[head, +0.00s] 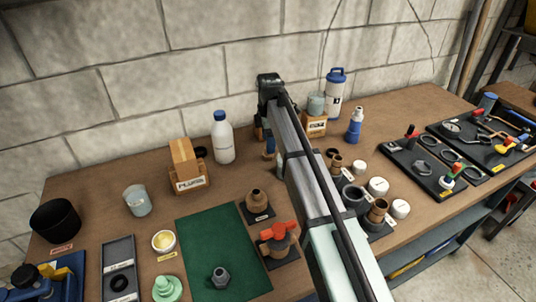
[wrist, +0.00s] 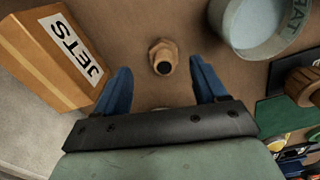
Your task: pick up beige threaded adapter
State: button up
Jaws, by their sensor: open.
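A beige threaded adapter (wrist: 161,56), a small tan fitting with a hex-like collar and a dark bore, rests on the brown table in the wrist view. My gripper (wrist: 160,68) is open, its two blue fingers apart with the adapter between and slightly beyond their tips in the picture. I cannot tell the height left between fingertips and table. In the head view my gripper (head: 266,147) is near the back of the table, partly covered by my arm; I cannot make out the adapter there with certainty.
A wooden box marked JETS (wrist: 52,55) stands close left of the fingers; a grey-blue round container (wrist: 262,25) is close on the right. In the head view, a white bottle (head: 222,140) stands left of the gripper and a brown fitting (head: 257,201) lies nearer.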

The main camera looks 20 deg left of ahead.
jog(key=shift+s+f, duration=0.15)
jog(key=shift+f, duration=1)
jog(key=shift+s+f, duration=0.1)
jog(key=shift+f, duration=1)
jog(key=c, duration=1.1)
jog(key=shift+r, duration=0.15)
jog(key=shift+c, duration=0.2)
